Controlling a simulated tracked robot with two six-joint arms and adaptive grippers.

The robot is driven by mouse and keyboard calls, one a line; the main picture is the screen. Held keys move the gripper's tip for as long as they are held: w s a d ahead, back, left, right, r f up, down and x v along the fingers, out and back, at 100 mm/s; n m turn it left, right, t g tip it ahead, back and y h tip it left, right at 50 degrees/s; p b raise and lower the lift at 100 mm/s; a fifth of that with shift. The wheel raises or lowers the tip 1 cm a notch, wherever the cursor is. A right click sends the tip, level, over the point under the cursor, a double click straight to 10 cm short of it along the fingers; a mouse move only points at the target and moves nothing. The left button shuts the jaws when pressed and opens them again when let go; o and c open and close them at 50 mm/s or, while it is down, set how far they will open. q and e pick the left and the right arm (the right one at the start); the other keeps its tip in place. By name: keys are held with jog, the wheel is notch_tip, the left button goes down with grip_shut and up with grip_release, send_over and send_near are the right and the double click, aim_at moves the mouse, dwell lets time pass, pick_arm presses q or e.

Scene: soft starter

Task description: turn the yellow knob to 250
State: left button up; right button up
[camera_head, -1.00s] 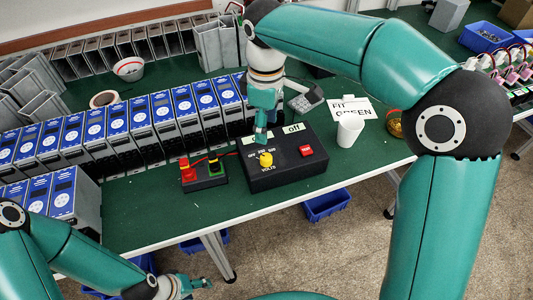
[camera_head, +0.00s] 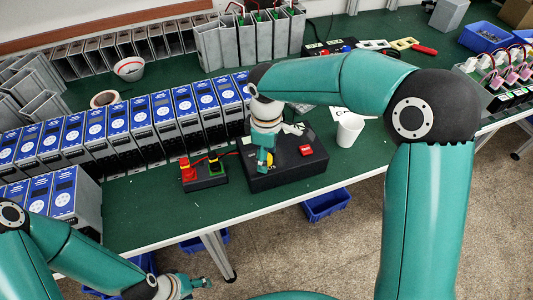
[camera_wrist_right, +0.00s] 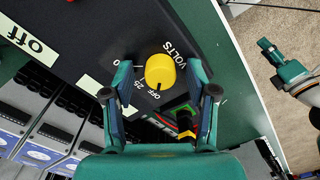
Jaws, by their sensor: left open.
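The black box (camera_head: 290,172) stands on the green bench, with a red button (camera_head: 306,151) on its top. In the right wrist view the yellow knob (camera_wrist_right: 160,71) sits on the black panel, with OFF and 25 printed beside it. A dark mark on the knob's edge faces OFF. My right gripper (camera_wrist_right: 158,76) is open, one finger on each side of the knob, with gaps. In the head view my right gripper (camera_head: 265,163) is over the box and mostly hides the knob. A display (camera_wrist_right: 32,42) reads "off". My left gripper (camera_head: 203,283) is open, low and off the bench.
A white cup (camera_head: 349,130) is at right. The bench's front strip is clear.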

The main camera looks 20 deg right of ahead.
grip_shut()
jog(key=m+b, duration=0.1)
jog(key=m, duration=0.3)
jog(key=shift+m+b, duration=0.65)
jog(key=shift+m, duration=1.25)
jog(key=shift+r, duration=0.1)
jog(key=shift+o, duration=0.4)
grip_release()
